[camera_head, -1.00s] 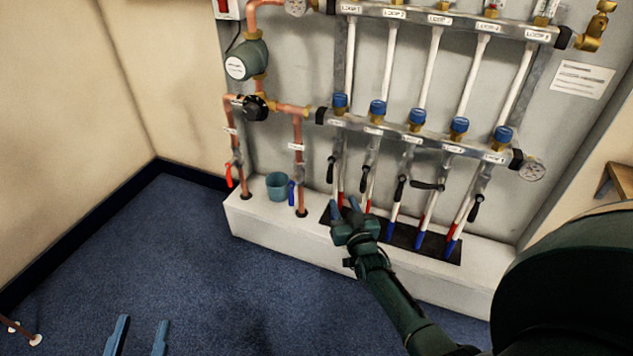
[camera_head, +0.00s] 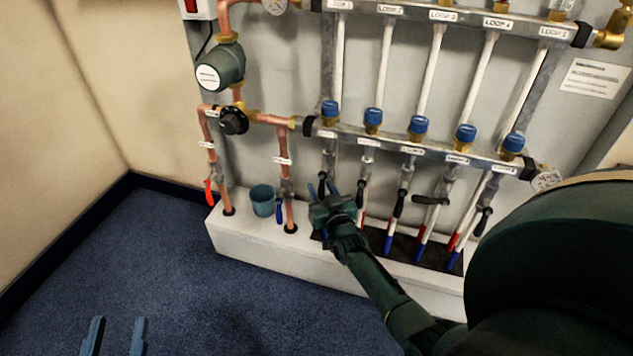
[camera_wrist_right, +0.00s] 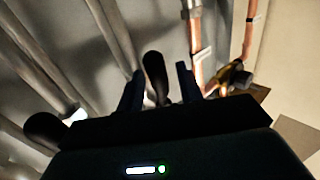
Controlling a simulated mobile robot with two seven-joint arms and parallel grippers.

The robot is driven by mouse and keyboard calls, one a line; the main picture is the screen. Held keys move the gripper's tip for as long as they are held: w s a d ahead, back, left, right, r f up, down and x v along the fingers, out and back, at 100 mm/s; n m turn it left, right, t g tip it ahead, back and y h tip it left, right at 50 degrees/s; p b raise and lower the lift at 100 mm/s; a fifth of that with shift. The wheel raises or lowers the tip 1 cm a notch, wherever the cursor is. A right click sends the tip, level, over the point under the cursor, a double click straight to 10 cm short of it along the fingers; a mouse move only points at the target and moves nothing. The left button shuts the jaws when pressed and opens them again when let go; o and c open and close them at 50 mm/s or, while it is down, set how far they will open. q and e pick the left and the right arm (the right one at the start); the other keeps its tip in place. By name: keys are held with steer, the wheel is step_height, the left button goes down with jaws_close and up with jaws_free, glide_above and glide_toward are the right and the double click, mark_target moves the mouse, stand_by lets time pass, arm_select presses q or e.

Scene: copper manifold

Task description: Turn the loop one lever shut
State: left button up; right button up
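The loop one lever (camera_head: 322,179) is a black handle on the leftmost pipe below the lower rail, pointing roughly down along the pipe. My right gripper (camera_head: 322,189) is at its lower end. In the right wrist view, the black lever (camera_wrist_right: 154,72) stands between the two spread fingers of the right gripper (camera_wrist_right: 159,84), with a gap showing on each side. The lever's lower part is hidden behind the gripper body. My left gripper (camera_head: 115,337) is open and empty over the blue carpet, far from the manifold.
The loop two lever (camera_head: 360,190) hangs close to the right. The loop four lever (camera_head: 431,200) lies sideways. A copper pipe with a blue handle (camera_head: 279,210) and a blue-grey cup (camera_head: 262,200) stand left of the right gripper. The white ledge (camera_head: 255,247) runs below.

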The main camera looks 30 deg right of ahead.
steer(key=shift+w, duration=0.15)
steer(key=shift+c, duration=0.4)
jaws_close()
